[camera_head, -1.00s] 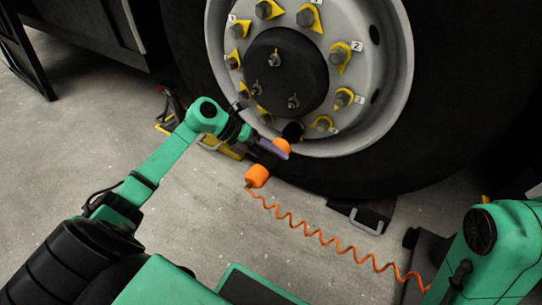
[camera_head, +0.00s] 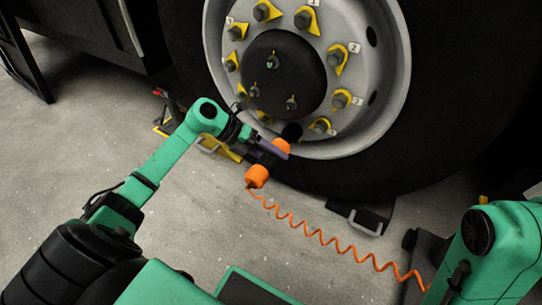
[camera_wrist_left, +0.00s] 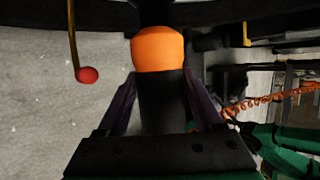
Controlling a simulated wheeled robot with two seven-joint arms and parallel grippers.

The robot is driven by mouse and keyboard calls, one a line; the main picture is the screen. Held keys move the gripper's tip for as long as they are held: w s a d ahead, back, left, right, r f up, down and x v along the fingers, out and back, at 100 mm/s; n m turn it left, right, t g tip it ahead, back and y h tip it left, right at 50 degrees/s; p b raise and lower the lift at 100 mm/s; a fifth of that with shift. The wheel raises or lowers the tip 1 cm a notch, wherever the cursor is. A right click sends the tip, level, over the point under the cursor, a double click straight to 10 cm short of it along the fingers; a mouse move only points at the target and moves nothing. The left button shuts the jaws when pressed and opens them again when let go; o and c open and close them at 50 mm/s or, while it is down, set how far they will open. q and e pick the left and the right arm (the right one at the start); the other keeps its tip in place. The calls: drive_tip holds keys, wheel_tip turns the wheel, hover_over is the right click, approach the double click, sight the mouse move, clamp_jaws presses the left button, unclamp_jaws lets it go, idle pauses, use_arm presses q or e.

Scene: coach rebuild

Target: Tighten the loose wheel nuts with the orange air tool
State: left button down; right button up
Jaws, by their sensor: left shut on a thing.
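My left gripper (camera_head: 268,147) is shut on the orange air tool (camera_head: 257,176), in front of the lower rim of the wheel. In the left wrist view the fingers (camera_wrist_left: 163,105) sit on both sides of the tool's black grip, below its orange body (camera_wrist_left: 157,50). The tool's dark nose (camera_head: 292,131) is close to the lowest nuts; contact cannot be told. Some have white numbered tags. My right gripper is not in view.
A coiled orange hose (camera_head: 330,243) runs from the tool to the lower right. A dark wedge with a metal handle (camera_head: 365,218) lies under the tyre (camera_head: 440,130). A yellow and black item (camera_head: 215,147) lies behind my left wrist.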

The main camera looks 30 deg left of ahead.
sight(251, 169)
use_arm(q)
drive_tip(key=shift+w+r+p, duration=0.3)
idle(1.3)
drive_tip(key=shift+s+f, duration=0.1)
idle(1.1)
drive_tip(key=shift+s+a+p, duration=0.15)
drive_tip(key=shift+s+p, duration=1.5)
drive_tip(key=shift+s, duration=0.95)
drive_tip(key=shift+s+p, duration=0.75)
drive_tip(key=shift+s, duration=0.1)
drive_tip(key=shift+s+a, duration=0.1)
drive_tip(key=shift+s, duration=0.2)
